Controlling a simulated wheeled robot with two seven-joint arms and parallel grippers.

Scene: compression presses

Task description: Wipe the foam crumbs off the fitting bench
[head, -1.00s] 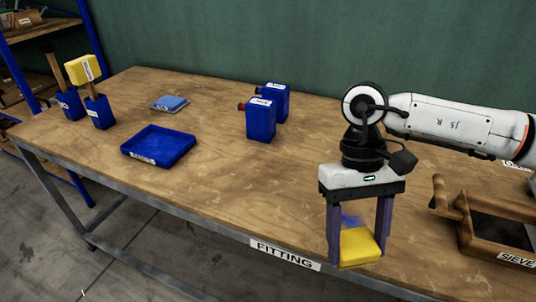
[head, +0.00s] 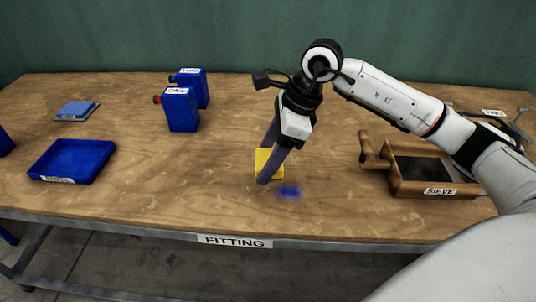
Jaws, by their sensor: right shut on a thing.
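My right gripper (head: 267,165) is shut on a yellow sponge (head: 262,160) and holds it at the surface of the fitting bench (head: 200,205); I cannot tell whether it touches the wood. A small patch of blue foam crumbs (head: 289,192) lies on the bench just right of and nearer than the sponge. The wooden bench top carries a FITTING label on its front edge. One gripper finger partly covers the sponge. My left gripper is not in view.
A blue tray (head: 72,161) and a blue-topped pad (head: 78,111) are at the left. Two blue cans (head: 181,109) stand at the back. A wooden sieve box (head: 430,170) stands to the right, under my forearm. The middle front of the bench is clear.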

